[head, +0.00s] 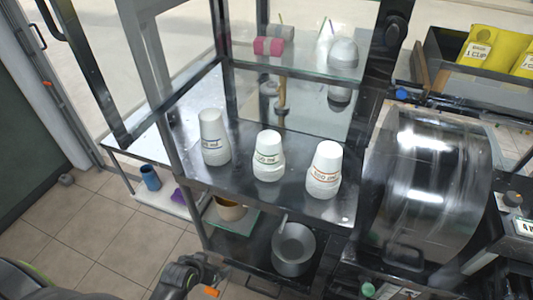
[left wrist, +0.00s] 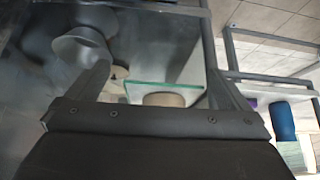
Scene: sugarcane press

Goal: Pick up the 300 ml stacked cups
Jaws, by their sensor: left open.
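Three stacks of upside-down white cups stand on the steel shelf (head: 240,182): a left stack (head: 213,140), a shorter middle stack (head: 268,158) and a right stack (head: 324,172). Each has a printed label in ml. The numbers are too small to read surely, so I cannot tell which is the 300 ml stack. My left gripper (head: 192,278) is low at the bottom of the head view, below and in front of the shelf, apart from all cups. In the left wrist view its two fingers (left wrist: 158,88) are spread with nothing held. My right gripper is not in view.
A metal pot (head: 292,250) and a tan container (head: 229,208) sit below the cup shelf. Dark frame posts and a glass shelf (head: 310,62) surround the cups. A large steel drum (head: 435,180) stands to the right. Tiled floor (head: 110,225) is open at left.

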